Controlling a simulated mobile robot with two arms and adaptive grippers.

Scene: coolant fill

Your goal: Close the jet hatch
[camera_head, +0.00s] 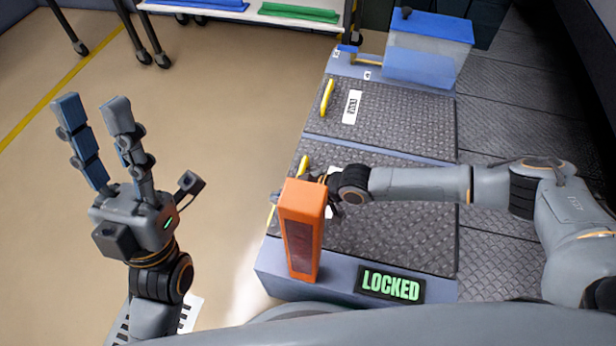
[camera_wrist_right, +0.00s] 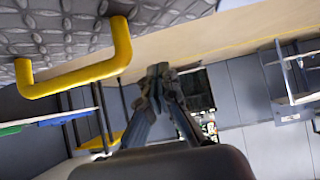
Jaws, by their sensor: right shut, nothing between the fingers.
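The nearer hatch panel (camera_head: 400,228) is dark diamond plate and lies flat in the blue-grey casing. Its yellow handle (camera_head: 303,165) is at the left edge, partly hidden by my right gripper and an orange box. A lit green "LOCKED" sign (camera_head: 391,285) is on the casing front. My right gripper (camera_head: 281,197) is by this handle, partly hidden behind the orange box. In the right wrist view its fingers (camera_wrist_right: 160,72) are shut and empty, apart from a yellow handle (camera_wrist_right: 90,72) at upper left. My left gripper (camera_head: 93,103) is open and empty, raised over the floor.
The orange box (camera_head: 302,230) stands upright at the casing's front left corner. A farther panel (camera_head: 388,118) with a yellow handle lies flat behind. A clear tank with a blue lid (camera_head: 430,45) stands at the back. The floor at left is mostly clear.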

